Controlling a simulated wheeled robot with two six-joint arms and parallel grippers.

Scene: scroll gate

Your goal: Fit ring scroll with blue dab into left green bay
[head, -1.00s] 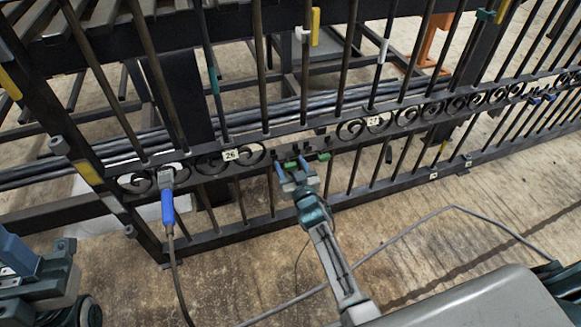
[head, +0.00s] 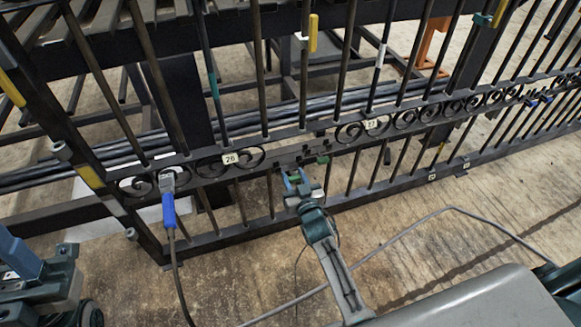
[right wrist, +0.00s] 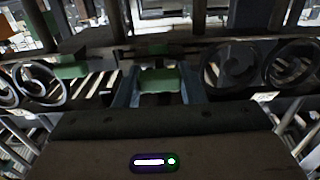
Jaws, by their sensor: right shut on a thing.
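My right gripper (head: 298,184) is shut on a small green block (head: 294,178), just in front of the gate's scroll rail. In the right wrist view the block (right wrist: 158,80) sits between the two blue-grey fingers. A second green piece (head: 323,160) is on the rail, to the right of and above the gripper. In the wrist view another green piece (right wrist: 70,72) shows left of the fingers. I cannot make out a ring scroll with a blue dab.
The black gate (head: 235,228) spans the view, with scrolls beside plates 26 (head: 230,158) and 27 (head: 372,124). A blue-handled piece with a cable (head: 169,210) is on the gate at left. A grey cable (head: 400,232) crosses the open floor in front.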

